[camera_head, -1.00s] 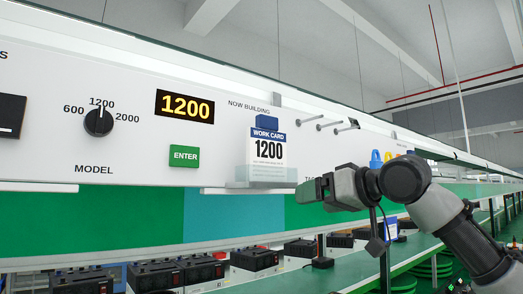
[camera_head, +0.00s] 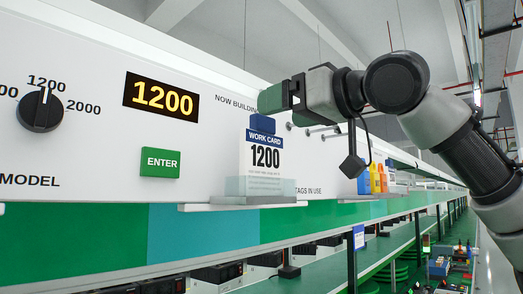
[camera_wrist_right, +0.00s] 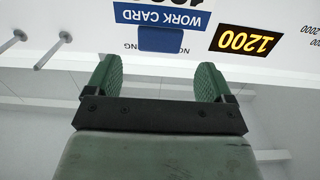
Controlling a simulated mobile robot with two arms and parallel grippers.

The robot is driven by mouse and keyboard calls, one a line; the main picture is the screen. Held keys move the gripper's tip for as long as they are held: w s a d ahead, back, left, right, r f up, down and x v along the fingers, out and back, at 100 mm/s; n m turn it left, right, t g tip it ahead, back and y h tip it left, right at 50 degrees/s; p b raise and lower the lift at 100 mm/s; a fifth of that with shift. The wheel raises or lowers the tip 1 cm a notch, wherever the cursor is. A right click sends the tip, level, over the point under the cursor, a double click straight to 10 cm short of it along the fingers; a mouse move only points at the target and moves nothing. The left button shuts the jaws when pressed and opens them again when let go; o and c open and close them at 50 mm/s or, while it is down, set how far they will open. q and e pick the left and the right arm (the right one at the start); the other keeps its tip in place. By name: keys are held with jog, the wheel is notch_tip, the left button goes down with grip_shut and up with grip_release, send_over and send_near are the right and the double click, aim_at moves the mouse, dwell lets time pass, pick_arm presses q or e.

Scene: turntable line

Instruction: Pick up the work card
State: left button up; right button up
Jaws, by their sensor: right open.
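The white work card (camera_head: 265,158), printed "WORK CARD 1200", stands upright in a clear holder (camera_head: 262,187) on the panel. A blue tab (camera_head: 262,124) is at its top. My right gripper (camera_head: 270,98) is open and empty, just above and to the right of the tab and apart from it. In the right wrist view the card (camera_wrist_right: 165,16) and its blue tab (camera_wrist_right: 161,39) appear upside down. The tab lies beyond the gap between the open green fingers (camera_wrist_right: 157,78). My left gripper is not in view.
Metal pegs (camera_head: 318,132) stick out of the panel right of the card. A green ENTER button (camera_head: 160,162), a 1200 display (camera_head: 161,97) and a model knob (camera_head: 41,110) are on the left. A small ledge (camera_head: 240,206) runs below the holder.

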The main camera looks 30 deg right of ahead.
jog(key=p+x, duration=0.3)
jog(key=x, duration=0.2)
jog(key=shift+d, duration=0.1)
jog(key=shift+w+f, duration=0.15)
jog(key=shift+w, duration=0.25)
jog(key=shift+s, duration=0.1)
jog(key=c, duration=1.3)
